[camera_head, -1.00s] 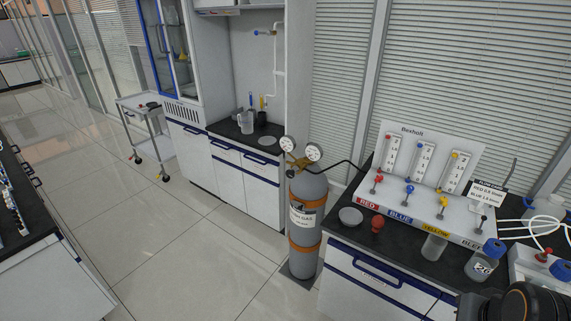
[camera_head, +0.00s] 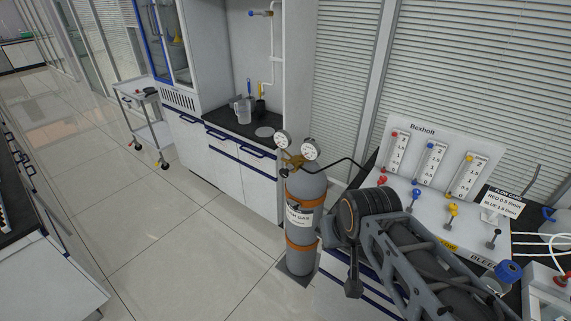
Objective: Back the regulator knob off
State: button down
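The gas cylinder (camera_head: 304,190) stands upright on the floor, grey with orange bands and a white label. On its top sits a brass regulator (camera_head: 293,161) with two round white gauges, one at left (camera_head: 283,140) and one at right (camera_head: 310,149). I cannot make out the fingertips of my gripper.
A black hose (camera_head: 345,161) runs from the regulator toward the flow panel (camera_head: 403,126) on the right bench. My arm covers much of that bench. A side counter (camera_head: 235,125) with a jug (camera_head: 243,111) stands behind left. The floor (camera_head: 180,230) left of the cylinder is open.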

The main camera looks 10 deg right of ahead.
aim_at(284, 172)
jog(key=z, duration=0.05)
jog(key=k, duration=0.4)
jog(key=u, duration=0.95)
jog(key=i, duration=1)
jog(key=u, duration=0.15)
